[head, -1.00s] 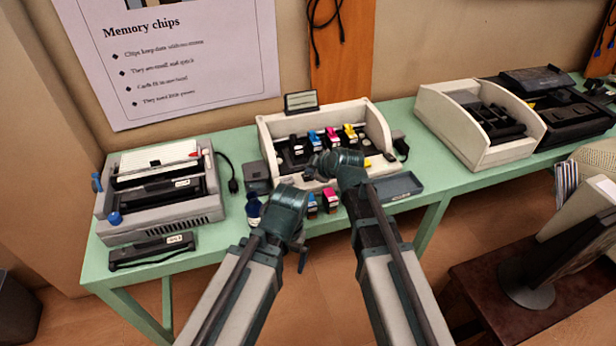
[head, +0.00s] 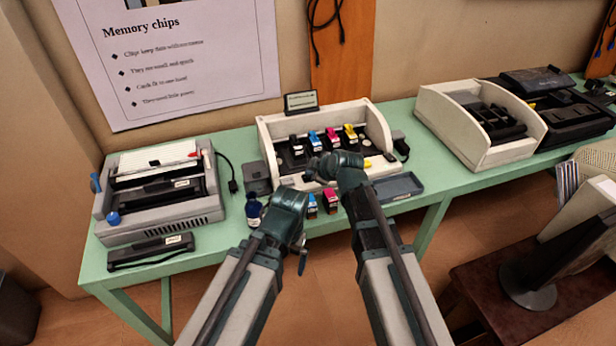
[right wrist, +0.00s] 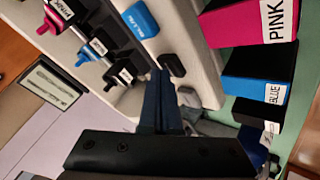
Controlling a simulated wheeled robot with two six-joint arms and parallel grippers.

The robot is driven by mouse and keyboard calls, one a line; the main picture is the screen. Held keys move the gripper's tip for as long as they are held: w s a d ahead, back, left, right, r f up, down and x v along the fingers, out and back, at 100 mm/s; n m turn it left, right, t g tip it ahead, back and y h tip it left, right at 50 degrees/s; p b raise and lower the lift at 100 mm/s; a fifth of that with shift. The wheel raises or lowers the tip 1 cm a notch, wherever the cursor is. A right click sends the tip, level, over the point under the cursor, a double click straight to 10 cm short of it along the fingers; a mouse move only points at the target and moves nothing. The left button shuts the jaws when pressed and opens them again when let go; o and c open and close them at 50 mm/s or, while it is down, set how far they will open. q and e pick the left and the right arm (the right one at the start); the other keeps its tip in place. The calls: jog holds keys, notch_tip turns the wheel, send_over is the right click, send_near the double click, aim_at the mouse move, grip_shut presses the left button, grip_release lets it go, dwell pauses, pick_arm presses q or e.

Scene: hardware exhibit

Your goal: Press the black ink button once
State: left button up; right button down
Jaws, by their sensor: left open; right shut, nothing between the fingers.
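The black ink button (right wrist: 174,64) is a small dark block on the white front ledge of the ink stand (head: 270,142). In the right wrist view my right gripper (right wrist: 160,74) is shut and empty, its tips close beside the black button; I cannot tell whether they touch. In the head view the right gripper (head: 310,176) is over the stand's front edge and appears to hide the button. The blue button (right wrist: 139,19) lies farther along the ledge. My left gripper (head: 301,264) is open and low in front of the table.
Black, blue, pink and yellow cartridges stand in the ink stand. A blue box (right wrist: 258,88) and a pink box (right wrist: 240,25) stand in front of it, near a dark ink bottle (head: 253,208). A grey tray (head: 400,187) lies right. A grey machine (head: 160,217) stands left.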

jog(key=shift+f, duration=0.15)
dwell(0.3)
jog(key=shift+r+p, duration=0.9)
jog(key=shift+r, duration=0.1)
notch_tip(320, 180, up, 5)
jog(key=p, duration=0.5)
dwell(0.4)
